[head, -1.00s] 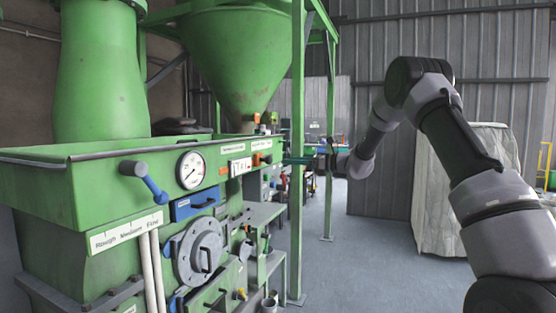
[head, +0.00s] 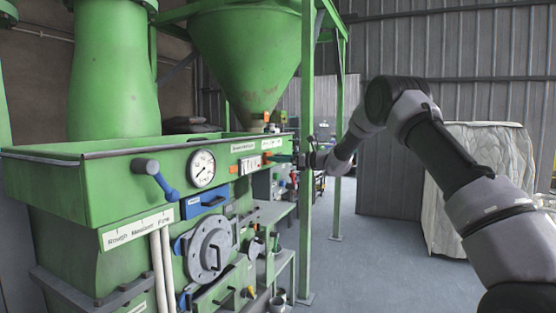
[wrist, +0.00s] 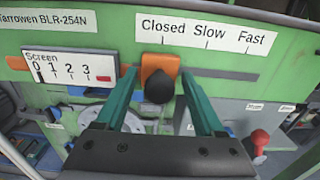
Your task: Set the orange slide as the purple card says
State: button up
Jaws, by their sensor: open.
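The orange slide (wrist: 158,66) has a black knob and sits in a slot under a white label (wrist: 207,33) reading Closed, Slow, Fast. It stands at the left end, below the Closed mark. My gripper (wrist: 160,76) is open, with one teal finger on each side of the slide and its knob; I cannot tell whether they touch it. In the head view my gripper (head: 281,158) is at the green machine's front panel, beside the orange slide (head: 265,158). No purple card can be made out in either view.
A Screen scale plate (wrist: 70,72) marked 0 to 3 is close to the left of the slide. A red knob (wrist: 259,138) is lower right. A green post (head: 308,150) of the machine's frame stands close to my gripper. Open floor (head: 365,255) lies to the right.

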grip_shut()
dwell(1.4)
